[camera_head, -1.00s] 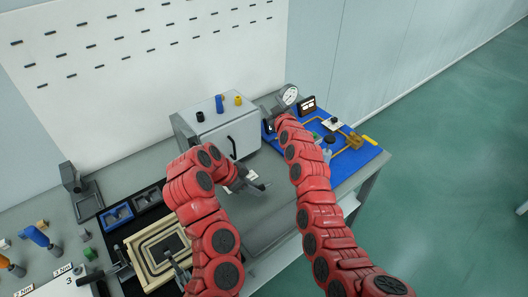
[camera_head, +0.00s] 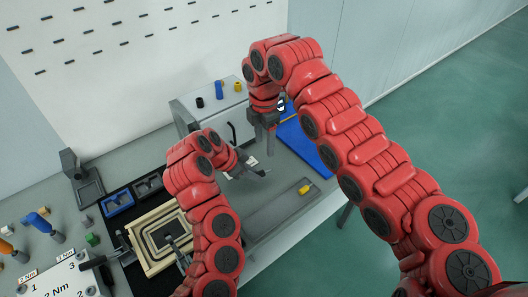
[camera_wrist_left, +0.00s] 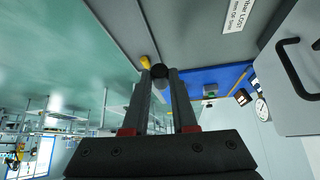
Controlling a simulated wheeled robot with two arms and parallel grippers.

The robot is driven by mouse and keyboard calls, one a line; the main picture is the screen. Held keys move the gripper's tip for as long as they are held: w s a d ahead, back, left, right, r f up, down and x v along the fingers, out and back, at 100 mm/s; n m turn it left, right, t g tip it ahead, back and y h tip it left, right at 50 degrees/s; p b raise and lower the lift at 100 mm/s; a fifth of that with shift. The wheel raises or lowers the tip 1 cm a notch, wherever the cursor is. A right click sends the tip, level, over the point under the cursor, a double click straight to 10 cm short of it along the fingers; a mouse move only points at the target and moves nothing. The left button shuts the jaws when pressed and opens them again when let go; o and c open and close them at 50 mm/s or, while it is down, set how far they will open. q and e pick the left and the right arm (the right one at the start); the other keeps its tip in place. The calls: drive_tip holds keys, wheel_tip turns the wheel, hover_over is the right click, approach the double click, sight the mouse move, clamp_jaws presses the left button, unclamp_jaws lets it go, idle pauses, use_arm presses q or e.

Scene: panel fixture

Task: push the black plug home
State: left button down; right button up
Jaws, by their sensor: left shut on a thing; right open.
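A short black plug (camera_head: 199,102) stands on top of the grey cabinet (camera_head: 181,119), left of a taller blue plug (camera_head: 219,90) and a yellow plug (camera_head: 238,87). My left gripper (camera_head: 256,168) is low over the bench in front of the cabinet.
A yellow piece (camera_head: 304,188) lies by the bench's recessed strip. A wooden frame (camera_head: 140,251) and a blue holder (camera_head: 117,203) are at left. The cabinet's front handle (camera_wrist_left: 297,70) sticks out near my left gripper.

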sight(263, 173)
wheel_tip(263, 173, down, 11)
drive_tip(key=shift+f, duration=0.1)
idle(0.4)
drive_tip(key=shift+w, duration=0.1)
clamp_jaws()
use_arm(q)
drive_tip(key=c, duration=0.6)
unclamp_jaws()
